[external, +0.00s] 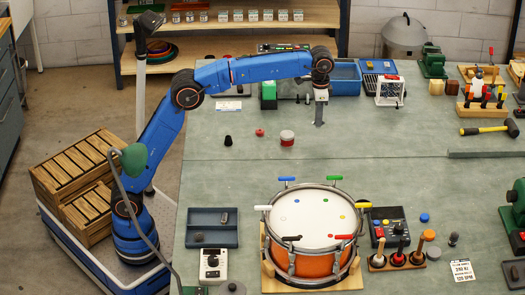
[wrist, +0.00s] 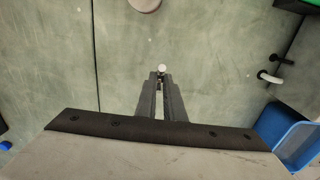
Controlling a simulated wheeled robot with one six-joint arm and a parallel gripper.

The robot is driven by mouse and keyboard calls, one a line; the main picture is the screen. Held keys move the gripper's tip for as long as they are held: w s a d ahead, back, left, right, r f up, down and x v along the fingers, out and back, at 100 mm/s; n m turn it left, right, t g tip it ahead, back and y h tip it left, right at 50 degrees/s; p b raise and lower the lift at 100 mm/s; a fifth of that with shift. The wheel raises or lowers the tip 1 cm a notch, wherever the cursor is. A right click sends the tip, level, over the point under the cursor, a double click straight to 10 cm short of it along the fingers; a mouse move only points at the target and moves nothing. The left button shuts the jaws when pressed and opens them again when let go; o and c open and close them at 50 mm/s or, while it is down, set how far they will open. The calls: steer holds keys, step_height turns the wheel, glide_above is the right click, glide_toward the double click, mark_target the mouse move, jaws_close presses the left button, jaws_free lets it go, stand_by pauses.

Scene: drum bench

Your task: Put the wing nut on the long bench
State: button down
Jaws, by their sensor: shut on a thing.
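My gripper (external: 319,123) points down above the back part of the long bench (external: 400,135), in the middle of the external view. In the wrist view its two dark fingers (wrist: 161,77) are close together, shut on a small pale thing at the tips, taken as the wing nut (wrist: 161,69). Only its rounded end shows; the fingers hide the rest, and its wings cannot be made out. In the external view it is too small to tell. The bench top (wrist: 100,60) lies below the fingers; the exact height of the gap is unclear.
A red-and-white round piece (external: 287,138), a small red piece (external: 259,132) and a black cone (external: 228,141) stand left of my gripper. A blue bin (external: 345,77) and a white cage-like rack (external: 390,91) stand behind. A drum (external: 310,220) fills the front. Bare bench lies right of my gripper.

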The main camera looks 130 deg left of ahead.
steer(key=shift+f, duration=2.15)
steer(key=shift+f, duration=0.1)
steer(key=c, duration=1.9)
jaws_free()
steer(key=shift+o, duration=0.2)
step_height(320, 180, up, 12)
steer(key=shift+f, duration=0.1)
steer(key=shift+r, duration=0.25)
